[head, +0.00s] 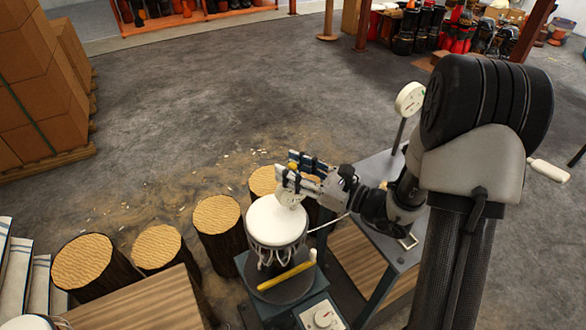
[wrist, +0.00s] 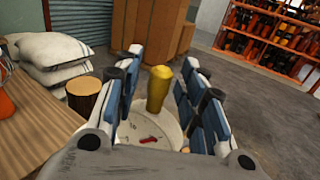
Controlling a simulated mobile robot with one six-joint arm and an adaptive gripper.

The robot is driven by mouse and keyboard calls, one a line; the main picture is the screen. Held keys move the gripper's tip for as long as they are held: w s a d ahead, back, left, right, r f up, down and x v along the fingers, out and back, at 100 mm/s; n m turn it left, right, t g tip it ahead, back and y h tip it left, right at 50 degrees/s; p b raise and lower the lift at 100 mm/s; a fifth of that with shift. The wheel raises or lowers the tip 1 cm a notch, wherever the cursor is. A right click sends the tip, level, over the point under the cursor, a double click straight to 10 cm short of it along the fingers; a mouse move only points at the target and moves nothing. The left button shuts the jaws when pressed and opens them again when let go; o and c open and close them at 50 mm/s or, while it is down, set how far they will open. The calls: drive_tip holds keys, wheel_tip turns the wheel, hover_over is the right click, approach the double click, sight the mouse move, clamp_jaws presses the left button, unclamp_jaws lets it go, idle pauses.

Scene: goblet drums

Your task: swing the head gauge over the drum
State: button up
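The drum (head: 276,222) has a white head and stands upright on a dark round support (head: 280,290). My gripper (head: 294,165) is above the right back part of the drum head. Below its fingers is a small pale gauge (head: 289,198), over the drum head in this view. In the wrist view the gauge shows as a white dial (wrist: 145,128) with a red needle and an upright yellow handle (wrist: 158,88). My gripper (wrist: 162,60) has its blue-padded fingers on both sides of the handle, with narrow gaps showing. The gauge's supporting arm is mostly hidden.
A round white dial on a post (head: 410,98) stands behind the grey bench (head: 372,172), close to my arm. Log stumps (head: 217,214) stand left. Stacked boxes (head: 40,85) are far left. The floor behind is open.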

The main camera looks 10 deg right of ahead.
drive_tip(key=shift+d, duration=0.1)
drive_tip(key=v, duration=1.2)
drive_tip(key=s+a+r+n+g+h, duration=0.2)
drive_tip(key=s+a+r+n+g, duration=0.1)
drive_tip(key=s+a+n+g, duration=1)
drive_tip(key=s+d+n+h, duration=0.3)
drive_tip(key=s+n+h, duration=0.3)
drive_tip(key=n, duration=0.2)
drive_tip(key=d+r+n+t+h, duration=0.4)
drive_tip(key=d+n+t+h, duration=0.1)
drive_tip(key=shift+d+r+n+t, duration=0.2)
drive_tip(key=shift+d+n+t, duration=0.1)
drive_tip(key=shift+n, duration=0.1)
